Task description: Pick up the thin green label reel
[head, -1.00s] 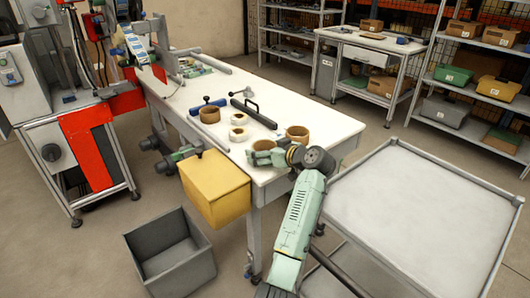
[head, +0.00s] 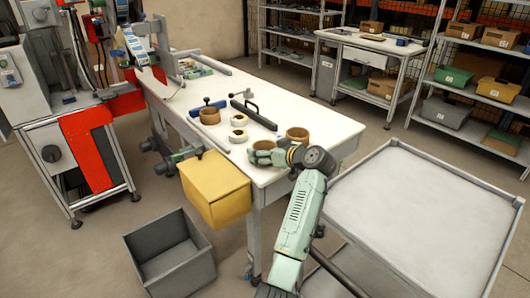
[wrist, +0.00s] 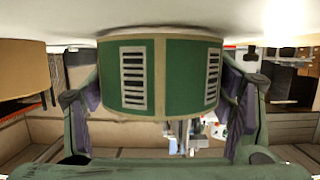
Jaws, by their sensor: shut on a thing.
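The green label reel (wrist: 160,75) fills the middle of the wrist view, which is upside down. It is green with white label patches and a tan strip, and tan edges. The fingers of my gripper (wrist: 160,92) lie on both its sides, shut on it. The reel is at the white tabletop; I cannot tell whether it still touches it. In the head view my gripper (head: 266,156) is low over the table's near right part, and the reel there is mostly hidden by it.
A brown reel (head: 297,134) stands close behind my gripper on the white table (head: 310,112). Another brown reel (head: 209,116), two white rolls (head: 238,120) and a black handled bar (head: 254,113) lie further left. A yellow bin (head: 215,190) hangs at the front edge. An empty cart (head: 415,220) is right.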

